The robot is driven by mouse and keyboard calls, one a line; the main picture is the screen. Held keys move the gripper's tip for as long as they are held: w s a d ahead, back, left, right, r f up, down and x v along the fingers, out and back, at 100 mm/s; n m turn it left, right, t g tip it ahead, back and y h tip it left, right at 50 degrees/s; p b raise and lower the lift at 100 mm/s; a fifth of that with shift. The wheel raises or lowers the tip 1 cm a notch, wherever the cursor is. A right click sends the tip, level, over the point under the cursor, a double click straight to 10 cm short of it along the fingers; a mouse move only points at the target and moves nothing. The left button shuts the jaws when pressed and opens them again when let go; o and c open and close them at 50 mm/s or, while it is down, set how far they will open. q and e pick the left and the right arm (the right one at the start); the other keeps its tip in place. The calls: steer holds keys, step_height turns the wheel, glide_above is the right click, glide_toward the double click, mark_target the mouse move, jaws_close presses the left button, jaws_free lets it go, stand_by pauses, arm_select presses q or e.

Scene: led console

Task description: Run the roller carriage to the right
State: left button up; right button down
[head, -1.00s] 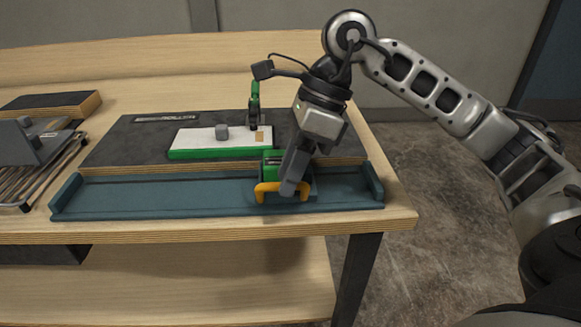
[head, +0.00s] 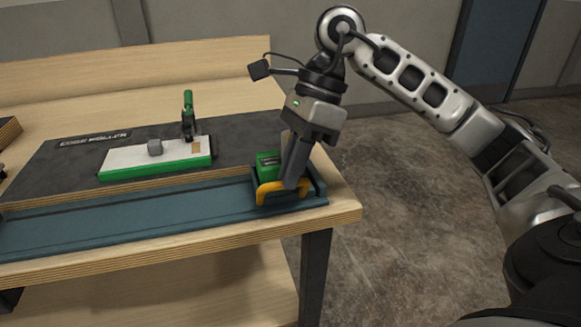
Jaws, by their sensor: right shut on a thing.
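The roller carriage (head: 268,168) is a green block with a yellow handle (head: 268,192) at its front. It sits at the right end of the blue rail (head: 140,215), by the rail's end stop; whether it touches the stop is hidden. My right gripper (head: 291,183) reaches down from above and is shut on the yellow handle at its right part. The fingers hide part of the carriage. My left gripper is not in view.
A white and green plate (head: 150,158) with a grey knob and a green clamp (head: 188,115) lies on the black board (head: 60,170) behind the rail. The wooden table's right edge (head: 345,205) is close to the carriage, with open floor beyond.

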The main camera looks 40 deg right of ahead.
steer(key=shift+d, duration=0.15)
steer(key=c, duration=1.5)
jaws_free()
steer(key=shift+s+d, duration=0.1)
steer(key=shift+o, duration=0.2)
